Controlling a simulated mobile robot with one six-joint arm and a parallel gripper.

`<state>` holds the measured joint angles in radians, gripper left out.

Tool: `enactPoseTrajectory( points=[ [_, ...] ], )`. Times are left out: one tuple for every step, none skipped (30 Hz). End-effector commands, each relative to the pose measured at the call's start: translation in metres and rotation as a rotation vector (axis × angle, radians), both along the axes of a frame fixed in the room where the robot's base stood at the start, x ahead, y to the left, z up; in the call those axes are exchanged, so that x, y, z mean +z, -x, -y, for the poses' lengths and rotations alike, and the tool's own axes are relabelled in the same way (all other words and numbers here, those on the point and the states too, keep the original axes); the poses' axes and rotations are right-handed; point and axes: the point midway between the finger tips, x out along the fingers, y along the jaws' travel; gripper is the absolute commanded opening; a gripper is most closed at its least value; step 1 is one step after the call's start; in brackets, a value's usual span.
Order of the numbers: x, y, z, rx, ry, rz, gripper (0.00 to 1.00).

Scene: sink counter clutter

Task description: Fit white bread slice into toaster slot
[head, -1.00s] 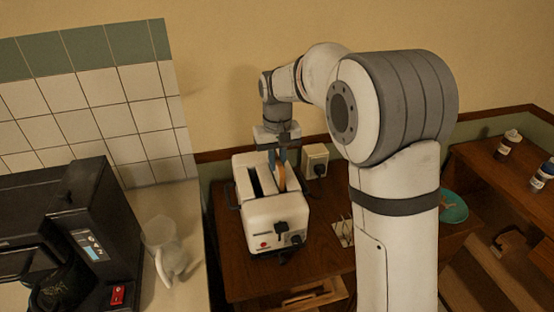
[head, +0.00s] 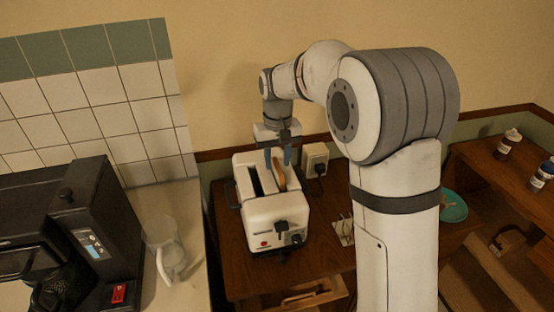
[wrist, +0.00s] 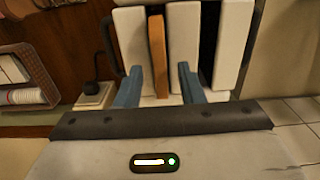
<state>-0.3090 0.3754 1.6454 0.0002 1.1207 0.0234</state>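The white toaster (head: 262,213) stands on a wooden table, with two long slots on top. The bread slice (head: 280,177) stands on edge in the right slot in the head view, with its brown crust showing above the rim. In the wrist view, the bread slice (wrist: 158,55) is a narrow brown strip in the left of the two slots. My gripper (head: 278,159) is over the far end of the toaster. Its blue fingers are spread apart. In the wrist view, my gripper (wrist: 159,72) has one finger on each side of the slice, with gaps between. The slice's lower part is hidden.
The other slot (head: 255,180) looks empty. A wall outlet (head: 315,159) with a plug is right of the toaster. A coffee machine (head: 95,230) and a clear jug (head: 166,248) stand on the left counter. A teal plate (head: 453,206) lies to the right.

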Motion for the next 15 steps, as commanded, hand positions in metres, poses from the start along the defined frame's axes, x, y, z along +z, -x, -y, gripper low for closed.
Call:
enactPoseTrajectory(
  points=[
    [0.010, -0.001, 0.000, 0.000, -0.002, 0.006, 0.35],
    [0.015, -0.001, 0.000, 0.000, -0.002, 0.006, 0.35],
    [0.024, -0.001, 0.000, 0.000, -0.002, 0.007, 0.35],
    [0.031, -0.001, 0.000, 0.000, -0.002, 0.007, 0.35],
    [0.038, -0.001, 0.000, 0.000, -0.002, 0.006, 0.35],
    [0.047, -0.001, 0.000, 0.000, -0.002, 0.006, 0.35],
    [0.054, -0.001, 0.000, 0.000, -0.002, 0.007, 0.35],
    [0.061, -0.001, 0.000, 0.000, -0.002, 0.006, 0.35],
    [0.070, -0.001, 0.000, -0.001, -0.002, 0.006, 0.35],
    [0.076, -0.001, 0.000, -0.001, -0.002, 0.006, 0.35],
    [0.082, -0.001, 0.000, -0.001, -0.001, 0.005, 0.35],
    [0.089, -0.001, 0.000, -0.001, -0.001, 0.004, 0.35],
    [0.095, -0.001, 0.000, -0.001, -0.001, 0.004, 0.35],
    [0.099, -0.001, 0.000, -0.001, -0.001, 0.004, 0.35],
    [0.105, -0.001, 0.000, -0.001, -0.001, 0.003, 0.35]
  ],
)
